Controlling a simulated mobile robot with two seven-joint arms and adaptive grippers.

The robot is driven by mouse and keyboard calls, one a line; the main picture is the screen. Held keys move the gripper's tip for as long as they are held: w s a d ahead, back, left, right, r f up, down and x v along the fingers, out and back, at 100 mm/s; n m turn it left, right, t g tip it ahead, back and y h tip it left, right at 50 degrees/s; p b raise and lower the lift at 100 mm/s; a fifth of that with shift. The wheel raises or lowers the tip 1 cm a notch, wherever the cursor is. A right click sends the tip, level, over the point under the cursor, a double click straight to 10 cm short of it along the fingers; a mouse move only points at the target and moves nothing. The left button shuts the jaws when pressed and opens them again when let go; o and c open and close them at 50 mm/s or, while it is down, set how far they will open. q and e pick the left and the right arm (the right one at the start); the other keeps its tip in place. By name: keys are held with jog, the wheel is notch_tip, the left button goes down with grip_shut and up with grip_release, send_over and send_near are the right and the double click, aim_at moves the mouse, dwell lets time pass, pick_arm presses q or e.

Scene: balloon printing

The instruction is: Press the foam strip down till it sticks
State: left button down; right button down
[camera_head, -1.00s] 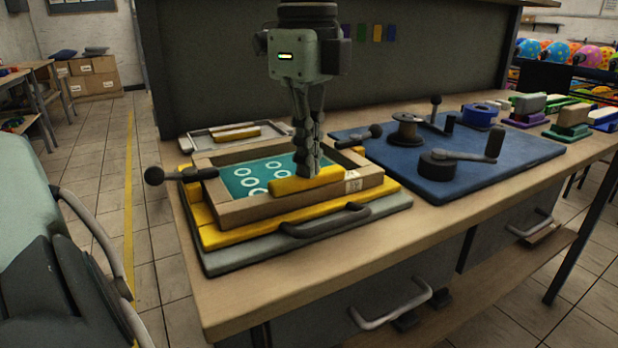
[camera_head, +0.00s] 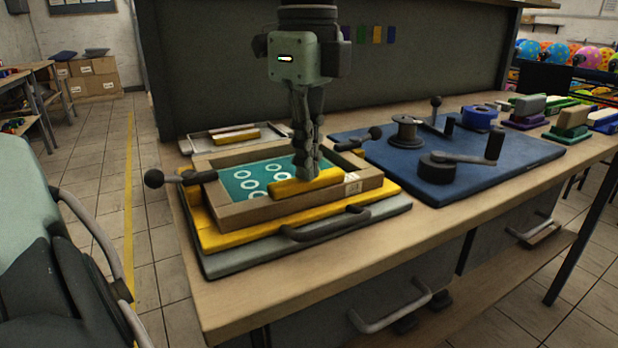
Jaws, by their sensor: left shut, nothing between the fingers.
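A yellow foam strip (camera_head: 290,188) lies along the near side of the wooden screen frame (camera_head: 240,212), over the edge of its green mesh (camera_head: 258,178) with white rings. My left gripper (camera_head: 306,173) points straight down at the strip, fingers shut and empty. I cannot tell whether the strip is stuck. My right gripper is not in view.
The frame sits on a yellow and grey base with a dark front handle (camera_head: 325,225) and side knobs (camera_head: 154,178). A grey tray (camera_head: 210,139) with another yellow strip lies behind. A blue board (camera_head: 465,165) with cranks and a spool is at right.

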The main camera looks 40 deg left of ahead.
pick_arm(q)
notch_tip(320, 180, up, 6)
jog(key=p, duration=0.3)
jog(key=shift+f, duration=0.15)
jog(key=shift+r+p, duration=0.6)
jog(key=shift+r, duration=0.4)
